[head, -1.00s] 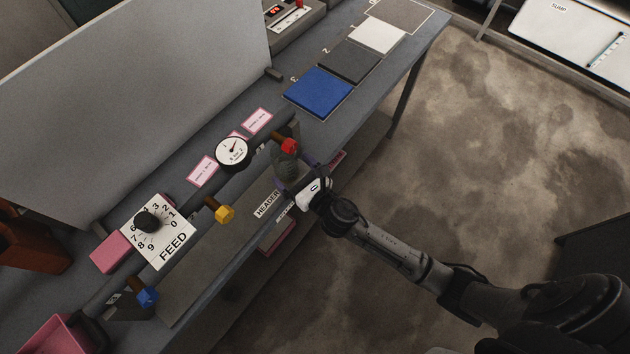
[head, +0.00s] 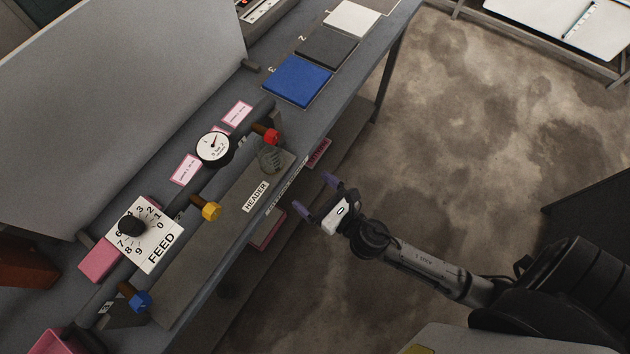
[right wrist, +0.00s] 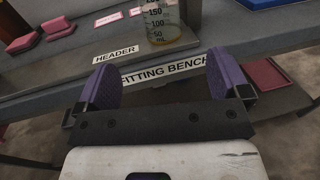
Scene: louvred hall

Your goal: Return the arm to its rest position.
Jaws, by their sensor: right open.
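My right gripper (head: 317,198) is open and empty in the head view. It hangs in the air off the front edge of the bench (head: 335,115), over the floor side. In the right wrist view its two purple fingers (right wrist: 165,85) stand wide apart, with nothing between them and the bench's front edge beyond. A glass beaker (head: 271,158) with some yellowish liquid stands on the bench beside the red-handled valve, apart from the gripper; it also shows in the right wrist view (right wrist: 165,22). My left gripper is not in view.
The bench carries a pipe with red (head: 271,136), yellow (head: 210,211) and blue (head: 140,302) valve handles, a gauge (head: 214,149) and a FEED dial (head: 146,234). Blue (head: 297,81), dark and white pads lie farther along. Pink items sit on a lower shelf.

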